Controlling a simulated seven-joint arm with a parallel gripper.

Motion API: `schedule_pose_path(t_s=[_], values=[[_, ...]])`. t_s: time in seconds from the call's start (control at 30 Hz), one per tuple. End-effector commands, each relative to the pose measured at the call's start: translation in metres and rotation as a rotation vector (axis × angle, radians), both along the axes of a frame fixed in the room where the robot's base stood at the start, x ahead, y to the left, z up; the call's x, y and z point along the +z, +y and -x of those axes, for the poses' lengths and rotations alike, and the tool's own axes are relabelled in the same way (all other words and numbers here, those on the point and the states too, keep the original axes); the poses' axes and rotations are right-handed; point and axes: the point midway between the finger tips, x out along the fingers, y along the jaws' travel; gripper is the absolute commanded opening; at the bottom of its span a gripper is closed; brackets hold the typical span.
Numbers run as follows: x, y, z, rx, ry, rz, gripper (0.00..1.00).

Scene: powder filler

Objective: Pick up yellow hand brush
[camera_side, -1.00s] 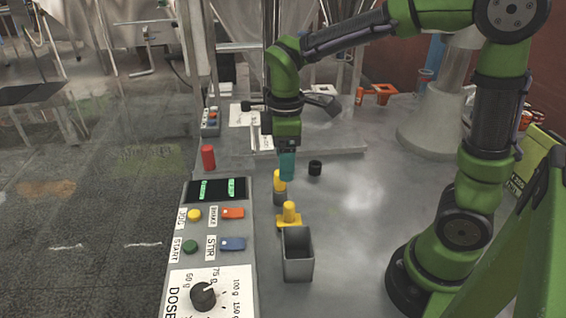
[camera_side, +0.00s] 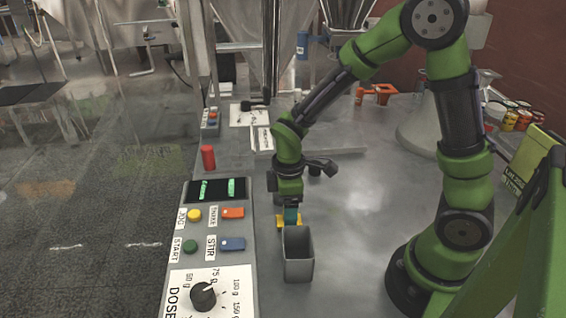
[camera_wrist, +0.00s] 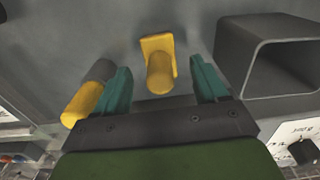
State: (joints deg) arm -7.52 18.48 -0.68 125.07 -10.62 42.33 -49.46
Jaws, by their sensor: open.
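A yellow piece with a round handle on a flat base, which looks like the hand brush (camera_wrist: 160,68), stands on the grey table. In the side view only parts of its yellow base (camera_side: 281,224) show beneath my gripper. My gripper (camera_side: 291,215) is open and points down over it. In the wrist view the teal fingers of my gripper (camera_wrist: 160,80) are on either side of the yellow handle, with gaps on both sides. A second yellow piece with a grey end (camera_wrist: 84,102) is outside the left finger; my gripper hides it in the side view.
An open grey square container (camera_side: 299,262) stands close in front of the brush, and to its right in the wrist view (camera_wrist: 262,75). The control panel (camera_side: 212,262) is at the left, with a red cylinder (camera_side: 208,157) behind it. The table right of the container is clear.

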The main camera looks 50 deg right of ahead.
Motion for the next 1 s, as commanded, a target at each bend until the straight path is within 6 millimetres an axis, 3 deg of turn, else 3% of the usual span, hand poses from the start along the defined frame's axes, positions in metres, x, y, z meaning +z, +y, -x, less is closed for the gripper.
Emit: schedule_pose_path(t_s=[0.2,0.47,0.9,1.0], values=[[-0.028,-0.001,0.002,-0.002,0.003,0.0,0.72],[-0.031,-0.001,0.002,-0.002,0.0,0.0,0.72],[-0.03,-0.001,0.002,-0.001,0.0,0.0,0.06],[-0.03,-0.001,0.002,-0.001,0.0,0.0,0.06]])
